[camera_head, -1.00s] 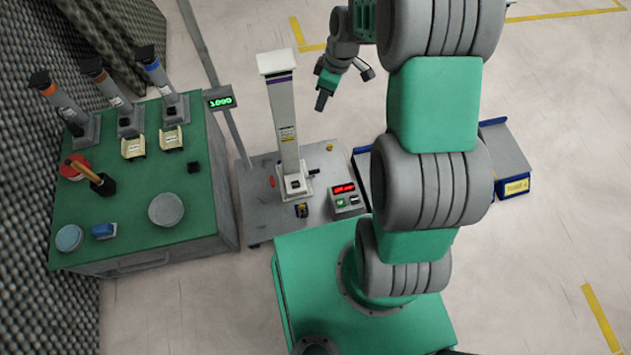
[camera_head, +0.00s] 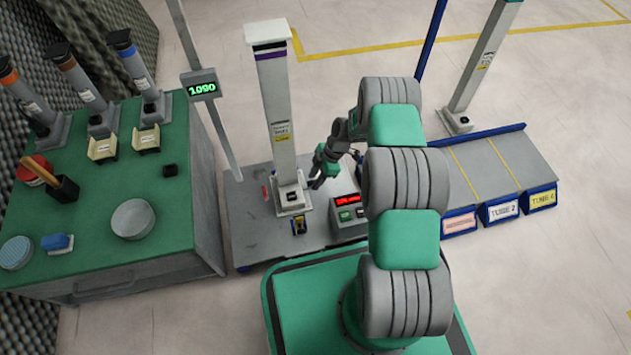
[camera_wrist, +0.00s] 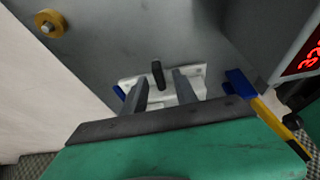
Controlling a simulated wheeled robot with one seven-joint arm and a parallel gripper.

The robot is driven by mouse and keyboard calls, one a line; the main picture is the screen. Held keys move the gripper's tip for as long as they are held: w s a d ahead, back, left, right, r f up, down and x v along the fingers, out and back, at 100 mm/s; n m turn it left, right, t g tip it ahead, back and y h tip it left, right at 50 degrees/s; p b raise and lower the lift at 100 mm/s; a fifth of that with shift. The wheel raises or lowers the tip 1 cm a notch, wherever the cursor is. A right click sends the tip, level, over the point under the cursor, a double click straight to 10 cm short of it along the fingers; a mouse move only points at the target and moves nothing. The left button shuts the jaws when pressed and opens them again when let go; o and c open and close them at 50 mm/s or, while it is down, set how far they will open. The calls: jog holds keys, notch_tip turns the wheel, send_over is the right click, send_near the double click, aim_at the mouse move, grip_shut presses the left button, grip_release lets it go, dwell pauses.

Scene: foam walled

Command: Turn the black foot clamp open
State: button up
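The black foot clamp appears in the wrist view as a short dark lever (camera_wrist: 158,74) standing on a white foot plate (camera_wrist: 190,74). In the head view the white column (camera_head: 277,120) stands on this foot, on a grey plate; a small black part (camera_head: 292,197) shows on the foot's front. My gripper (camera_wrist: 161,88) is open, its two fingers apart on either side of the lever, with no visible contact. In the head view my gripper (camera_head: 316,181) is low, just right of the column's foot. The gap between fingers and lever in depth is unclear.
A control box (camera_head: 348,214) with a red display stands close to the right of the column. A brass knob (camera_wrist: 50,22) shows in the wrist view. The green bench (camera_head: 105,200) lies left.

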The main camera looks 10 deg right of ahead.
jog(key=shift+f, duration=0.1)
grip_shut()
dwell(0.3)
